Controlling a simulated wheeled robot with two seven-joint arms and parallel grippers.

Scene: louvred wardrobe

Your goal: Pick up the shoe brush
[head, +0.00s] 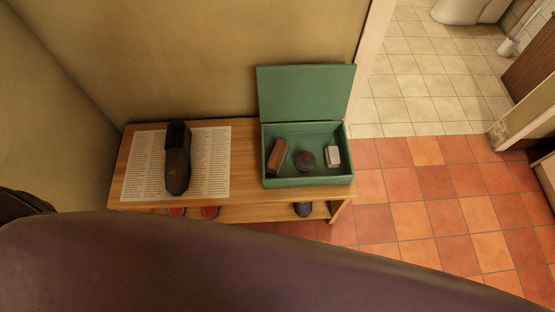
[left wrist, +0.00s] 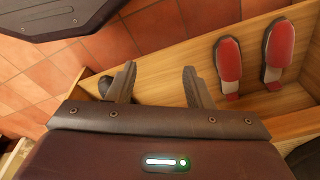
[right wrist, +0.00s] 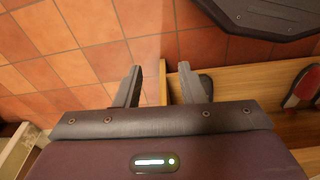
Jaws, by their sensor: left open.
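The shoe brush, a brown block (head: 277,156), lies tilted against the left side inside an open green box (head: 308,182). The box stands on the right end of a wooden bench (head: 245,185), its lid raised against the wall. My left gripper (left wrist: 160,86) is open and empty in the left wrist view, in front of the bench's lower shelf. My right gripper (right wrist: 160,86) is open and empty in the right wrist view, by the bench's end. The head view does not show either gripper's fingers; my dark body covers its bottom.
A round dark tin (head: 306,160) and a pale block (head: 333,156) share the box. A dark shoe (head: 178,160) rests on printed paper (head: 215,160). Red-soled shoes (left wrist: 229,62) and a dark shoe (head: 303,209) are on the lower shelf. Tiled floor (head: 410,200) is clear to the right.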

